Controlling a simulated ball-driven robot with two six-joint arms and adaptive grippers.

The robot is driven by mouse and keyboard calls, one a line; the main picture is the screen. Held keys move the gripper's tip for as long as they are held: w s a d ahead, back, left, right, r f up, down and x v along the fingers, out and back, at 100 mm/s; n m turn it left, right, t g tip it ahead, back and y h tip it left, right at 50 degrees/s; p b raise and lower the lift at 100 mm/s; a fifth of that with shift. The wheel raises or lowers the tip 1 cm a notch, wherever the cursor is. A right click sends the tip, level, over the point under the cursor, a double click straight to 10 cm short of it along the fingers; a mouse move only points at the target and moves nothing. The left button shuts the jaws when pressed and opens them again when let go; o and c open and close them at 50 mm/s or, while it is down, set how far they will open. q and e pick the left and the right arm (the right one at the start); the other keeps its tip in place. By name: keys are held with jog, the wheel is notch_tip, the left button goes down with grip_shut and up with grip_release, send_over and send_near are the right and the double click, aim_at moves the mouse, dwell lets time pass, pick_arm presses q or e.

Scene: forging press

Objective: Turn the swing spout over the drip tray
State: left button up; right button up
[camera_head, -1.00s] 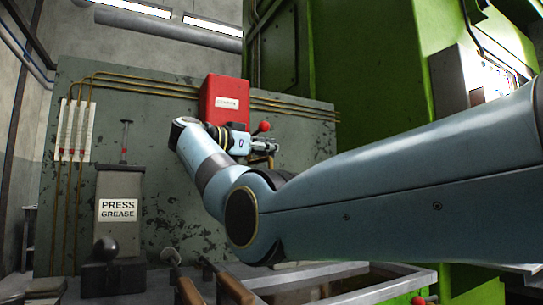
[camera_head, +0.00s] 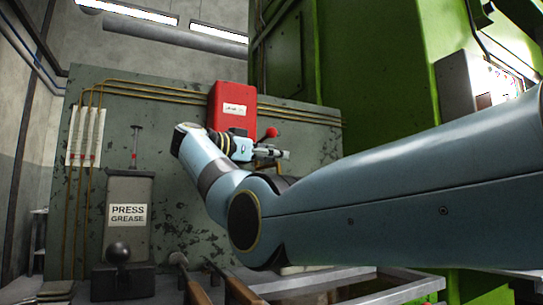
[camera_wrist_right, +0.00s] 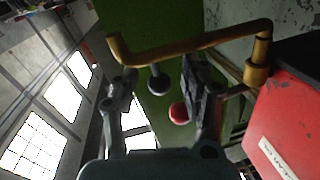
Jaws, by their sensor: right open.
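The brass swing spout (camera_wrist_right: 190,47) crosses the upper part of the right wrist view, from a collar beside the red box (camera_wrist_right: 280,120) to a bent end at left. My right gripper (camera_wrist_right: 150,90) is open and empty, its fingers just below the spout in that view. A red ball knob (camera_wrist_right: 179,113) shows beside the right finger. In the head view my right gripper (camera_head: 285,154) is in front of the panel, below the red knob (camera_head: 271,132) and right of the red box (camera_head: 232,106). The spout is mostly hidden there. I cannot pick out the drip tray. My left gripper is out of view.
A press grease pump (camera_head: 128,215) stands at left. Wooden handles (camera_head: 240,290) and a grey metal frame (camera_head: 385,292) are at the bottom. The green press (camera_head: 375,60) rises behind my right arm. Brass pipes (camera_head: 160,90) run along the panel.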

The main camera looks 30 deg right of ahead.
jog(key=s+a, duration=0.1)
jog(key=a, duration=1.1)
jog(key=shift+s+f, duration=0.1)
jog(key=shift+f, duration=0.05)
